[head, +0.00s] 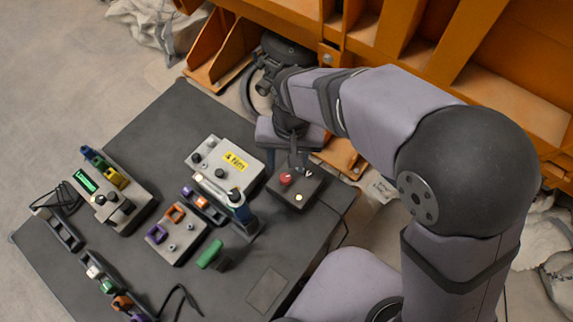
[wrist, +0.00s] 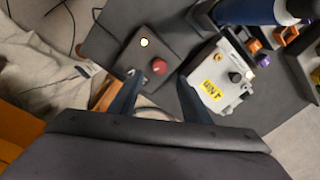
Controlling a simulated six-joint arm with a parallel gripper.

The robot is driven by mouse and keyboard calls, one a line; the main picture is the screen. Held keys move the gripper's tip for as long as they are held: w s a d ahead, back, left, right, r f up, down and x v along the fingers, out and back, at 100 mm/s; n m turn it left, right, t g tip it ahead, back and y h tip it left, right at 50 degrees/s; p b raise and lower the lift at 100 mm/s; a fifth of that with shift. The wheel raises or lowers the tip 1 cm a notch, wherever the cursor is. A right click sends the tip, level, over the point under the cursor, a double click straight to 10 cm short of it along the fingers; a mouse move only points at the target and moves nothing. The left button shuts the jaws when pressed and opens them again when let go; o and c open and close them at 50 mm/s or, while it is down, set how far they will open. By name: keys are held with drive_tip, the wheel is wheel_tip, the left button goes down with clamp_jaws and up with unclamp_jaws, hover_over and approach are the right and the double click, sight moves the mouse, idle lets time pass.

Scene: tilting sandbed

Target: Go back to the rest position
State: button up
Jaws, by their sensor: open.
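My gripper (head: 284,164) hangs above the back right part of the dark table (head: 160,120), its fingers pointing down. In the wrist view the two fingers of my gripper (wrist: 158,85) stand well apart with nothing held between them. Just beyond them is a dark box (head: 309,191) with a red button (head: 286,178) and a lit pale lamp (wrist: 144,43). The red button also shows in the wrist view (wrist: 159,67). I cannot tell the exact height of the fingertips above the box. The fingers appear clear of it.
Orange steelwork (head: 400,30) rises behind.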

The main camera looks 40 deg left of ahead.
idle(0.6)
drive_tip(key=shift+w+a+n, duration=0.15)
drive_tip(key=shift+n, duration=0.85)
drive_tip(key=s+d+f+n, duration=0.1)
drive_tip(key=d, duration=0.1)
drive_tip(key=s+d+f+h, duration=0.1)
drive_tip(key=d, duration=0.1)
drive_tip(key=d+f+n, duration=0.1)
drive_tip(key=d, duration=0.1)
drive_tip(key=shift+s+d+f+n, duration=0.1)
drive_tip(key=shift+s+f+n, duration=0.2)
drive_tip(key=shift+s, duration=0.1)
drive_tip(key=w+d+r+m, duration=0.2)
drive_tip(key=d+m, duration=0.1)
drive_tip(key=d, duration=0.7)
drive_tip(key=w+d+r+m, duration=0.1)
drive_tip(key=d+m, duration=0.3)
drive_tip(key=d, duration=0.6)
drive_tip(key=w+d+r+m+p, duration=0.1)
drive_tip(key=w+d+r+m, duration=0.1)
drive_tip(key=d, duration=0.8)
drive_tip(key=shift+w+d+r+m, duration=0.35)
drive_tip(key=shift+w+d+m, duration=0.05)
drive_tip(key=shift+w+m, duration=0.55)
